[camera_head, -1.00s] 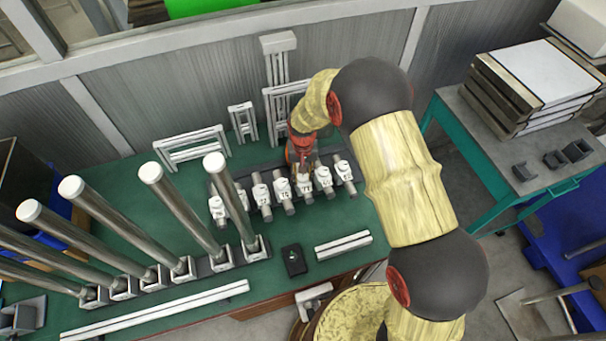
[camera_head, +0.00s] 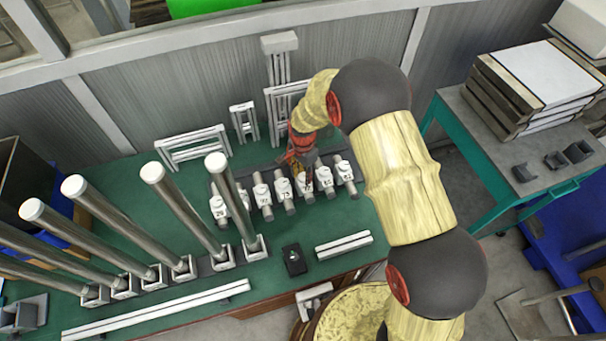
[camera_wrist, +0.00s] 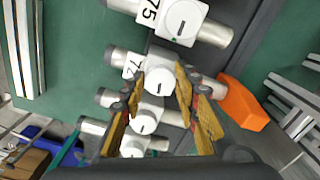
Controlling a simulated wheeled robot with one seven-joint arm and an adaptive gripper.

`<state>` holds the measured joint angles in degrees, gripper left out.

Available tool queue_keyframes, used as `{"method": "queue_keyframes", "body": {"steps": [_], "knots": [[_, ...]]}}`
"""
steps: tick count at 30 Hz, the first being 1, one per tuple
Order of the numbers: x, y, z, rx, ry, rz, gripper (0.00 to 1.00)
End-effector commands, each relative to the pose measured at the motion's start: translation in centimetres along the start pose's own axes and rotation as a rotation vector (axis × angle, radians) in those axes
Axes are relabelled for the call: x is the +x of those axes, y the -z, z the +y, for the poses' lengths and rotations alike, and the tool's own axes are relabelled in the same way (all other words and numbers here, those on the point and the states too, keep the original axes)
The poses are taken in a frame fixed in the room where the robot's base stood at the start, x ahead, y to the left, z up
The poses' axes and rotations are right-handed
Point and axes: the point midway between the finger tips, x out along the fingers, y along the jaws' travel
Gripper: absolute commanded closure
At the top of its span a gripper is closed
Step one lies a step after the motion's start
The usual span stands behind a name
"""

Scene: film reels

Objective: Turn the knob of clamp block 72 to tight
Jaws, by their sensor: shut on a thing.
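My gripper (camera_wrist: 160,92) is shut on the white round knob (camera_wrist: 158,86) of a clamp block. The block's label (camera_wrist: 133,65) starts with 7 and its second digit looks like 2, but the gripper and angle make it hard to read. The knob's top shows a short dark line, and the two fingers lie on either side of it. In the head view my gripper (camera_head: 302,172) points down over the row, and it partly hides this block (camera_head: 304,184).
Block 75 (camera_wrist: 180,22) sits beside it, with more blocks (camera_wrist: 146,121) on the other side, close to my fingers. An orange piece (camera_wrist: 241,102) lies near the row. In the head view, tall rods (camera_head: 185,210) stand left and a small black box (camera_head: 294,259) lies in front.

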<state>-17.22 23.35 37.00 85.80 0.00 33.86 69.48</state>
Motion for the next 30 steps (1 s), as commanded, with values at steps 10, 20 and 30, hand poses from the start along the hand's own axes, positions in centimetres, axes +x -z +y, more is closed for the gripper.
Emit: {"method": "queue_keyframes", "body": {"steps": [10, 20, 30], "knots": [[-0.08, 0.04, -0.18, 0.16, 0.003, 0.001, 0.94], [-0.08, 0.04, -0.2, 0.199, 0.003, 0.001, 0.94], [-0.09, 0.03, -0.2, 0.199, 0.003, 0.0, 0.66]]}}
